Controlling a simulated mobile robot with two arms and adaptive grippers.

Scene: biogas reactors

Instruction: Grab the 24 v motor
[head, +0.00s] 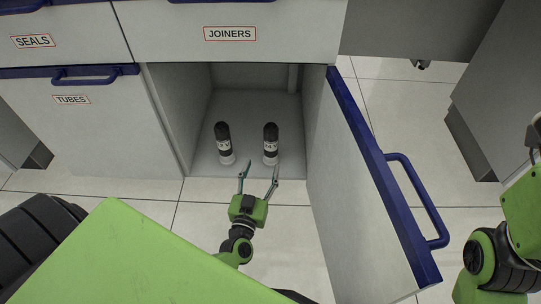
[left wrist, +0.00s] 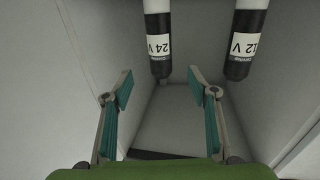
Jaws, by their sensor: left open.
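The 24 V motor (head: 270,145) is the right one of two upright cylinders on the floor of the open cabinet. It has a black top, a white label and a pale base. In the left wrist view, which looks upside down, the 24 V motor (left wrist: 158,45) shows between and beyond the fingers, its label readable. My left gripper (head: 259,178) is open and empty, just in front of this motor at the cabinet opening. Its two fingers also show spread in the left wrist view (left wrist: 160,90). My right gripper is out of view; only part of the right arm shows.
The 12 V motor (head: 223,144) stands left of the 24 V motor; its label also shows in the wrist view (left wrist: 245,42). The open cabinet door (head: 365,190) with its blue handle is on the right. The JOINERS drawer (head: 285,40) is above. Tiled floor lies in front.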

